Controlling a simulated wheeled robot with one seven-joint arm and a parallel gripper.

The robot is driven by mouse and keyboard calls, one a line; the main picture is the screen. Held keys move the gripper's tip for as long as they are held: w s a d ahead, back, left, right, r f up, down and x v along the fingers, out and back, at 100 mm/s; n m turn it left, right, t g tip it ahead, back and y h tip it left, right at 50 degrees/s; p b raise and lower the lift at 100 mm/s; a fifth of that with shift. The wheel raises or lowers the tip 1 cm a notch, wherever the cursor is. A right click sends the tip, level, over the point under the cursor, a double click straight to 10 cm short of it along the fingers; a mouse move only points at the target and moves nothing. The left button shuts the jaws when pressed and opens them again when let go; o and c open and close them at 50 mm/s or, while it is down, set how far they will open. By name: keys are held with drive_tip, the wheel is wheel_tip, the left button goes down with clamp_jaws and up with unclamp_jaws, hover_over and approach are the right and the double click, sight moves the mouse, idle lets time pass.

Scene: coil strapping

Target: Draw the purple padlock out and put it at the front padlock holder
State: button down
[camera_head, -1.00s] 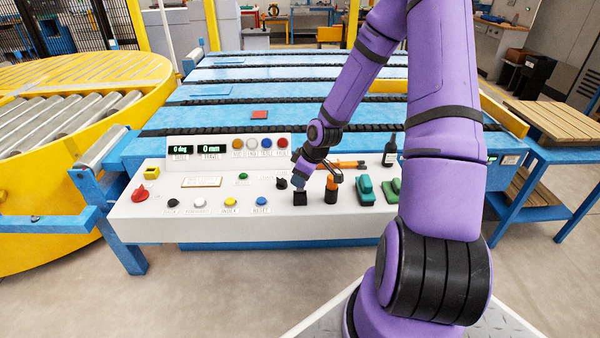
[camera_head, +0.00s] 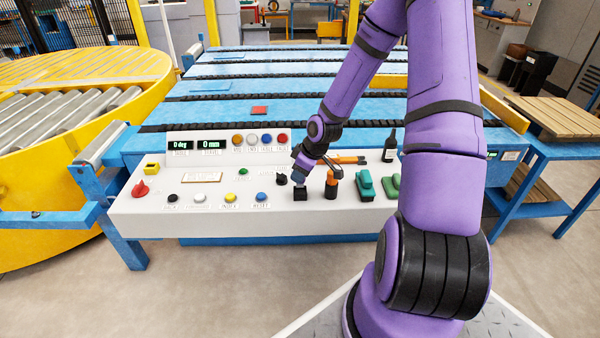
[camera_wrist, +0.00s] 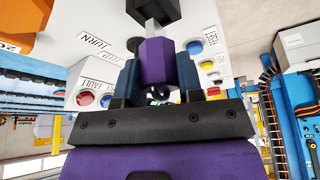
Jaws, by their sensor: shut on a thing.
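The purple padlock (camera_wrist: 157,62) is between the two blue fingers of my gripper (camera_wrist: 158,82) in the wrist view, and the gripper is shut on it. Its light grey end (camera_wrist: 154,32) points to a black block (camera_wrist: 155,9) at the top edge; I cannot tell whether it is in the block or just clear of it. In the head view my gripper (camera_head: 298,181) is low over the same black block (camera_head: 300,194) on the white console. The padlock is too small to make out there. I cannot tell which block is the front padlock holder.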

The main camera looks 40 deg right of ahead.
drive_tip(key=shift+f, duration=1.8)
drive_tip(key=c, duration=0.7)
unclamp_jaws()
drive_tip(key=v, duration=1)
drive_tip(key=shift+s+d+r, duration=0.1)
drive_tip(key=shift+s+r, duration=0.05)
drive_tip(key=shift+r, duration=0.15)
